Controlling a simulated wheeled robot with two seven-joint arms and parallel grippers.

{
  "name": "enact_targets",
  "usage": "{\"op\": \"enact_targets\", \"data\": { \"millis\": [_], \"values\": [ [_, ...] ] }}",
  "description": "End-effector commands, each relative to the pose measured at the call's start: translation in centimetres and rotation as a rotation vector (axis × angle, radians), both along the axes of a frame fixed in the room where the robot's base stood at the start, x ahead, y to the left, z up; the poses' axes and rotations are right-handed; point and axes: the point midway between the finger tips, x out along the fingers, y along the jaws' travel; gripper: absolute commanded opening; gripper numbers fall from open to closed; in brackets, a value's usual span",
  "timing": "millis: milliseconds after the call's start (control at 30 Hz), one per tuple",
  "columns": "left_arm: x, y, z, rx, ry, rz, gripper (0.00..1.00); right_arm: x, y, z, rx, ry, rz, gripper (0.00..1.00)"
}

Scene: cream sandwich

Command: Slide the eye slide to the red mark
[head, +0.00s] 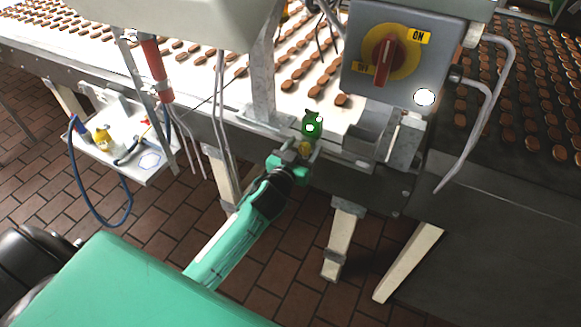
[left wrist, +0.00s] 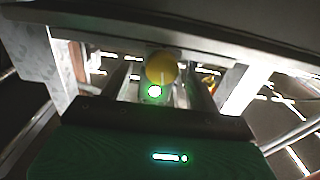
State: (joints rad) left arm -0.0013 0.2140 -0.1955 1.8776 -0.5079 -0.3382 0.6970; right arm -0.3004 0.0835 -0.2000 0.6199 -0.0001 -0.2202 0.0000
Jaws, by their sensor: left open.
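A green piece with a bright white spot (head: 312,125), likely the eye slide's sensor, sits at the conveyor's near edge. A small yellow knob (head: 304,147) is just below it. In the left wrist view the round yellow knob (left wrist: 162,66) appears between the fingers, with a glowing green-white spot just below it. My left gripper (head: 297,156) is open and close to the knob; whether its fingers touch the knob cannot be told. I cannot make out a red mark on the slide. My right gripper is not in view.
A grey switch box (head: 403,55) with a red handle hangs above right, near a bent metal rail (head: 492,95). Rows of brown biscuits lie on the white belt (head: 215,92). A side tray (head: 160,165) holds bottles and a blue hose. Brick floor (head: 285,262) is below.

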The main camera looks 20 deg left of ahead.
Motion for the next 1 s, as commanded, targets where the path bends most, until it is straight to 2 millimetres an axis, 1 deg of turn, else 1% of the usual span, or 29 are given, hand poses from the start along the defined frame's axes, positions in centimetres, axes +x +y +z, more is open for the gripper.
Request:
{"op": "enact_targets", "data": {
  "millis": [33, 200, 300, 400, 600, 800, 1000],
  "values": [
    [-1.1, 0.1, -0.3, 0.000, 0.002, 0.001, 0.62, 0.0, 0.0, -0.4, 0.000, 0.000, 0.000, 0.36],
    [-4.3, 0.1, -0.3, 0.000, 0.002, 0.000, 0.62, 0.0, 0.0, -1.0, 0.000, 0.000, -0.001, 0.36],
    [-5.9, 0.2, -0.2, -0.001, 0.001, 0.000, 0.62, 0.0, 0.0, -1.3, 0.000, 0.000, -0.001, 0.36],
    [-7.1, 0.3, -0.2, 0.000, 0.000, 0.000, 0.62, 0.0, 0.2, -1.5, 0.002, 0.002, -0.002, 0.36],
    [-8.3, 0.3, 0.0, 0.000, 0.000, 0.000, 0.62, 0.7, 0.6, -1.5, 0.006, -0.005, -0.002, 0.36],
    [-8.4, 0.3, 0.0, 0.000, 0.000, 0.000, 0.62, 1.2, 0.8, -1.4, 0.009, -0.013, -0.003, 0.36],
    [-8.4, 0.3, 0.0, 0.000, 0.000, 0.000, 0.62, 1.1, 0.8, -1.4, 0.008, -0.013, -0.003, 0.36]
  ]
}}
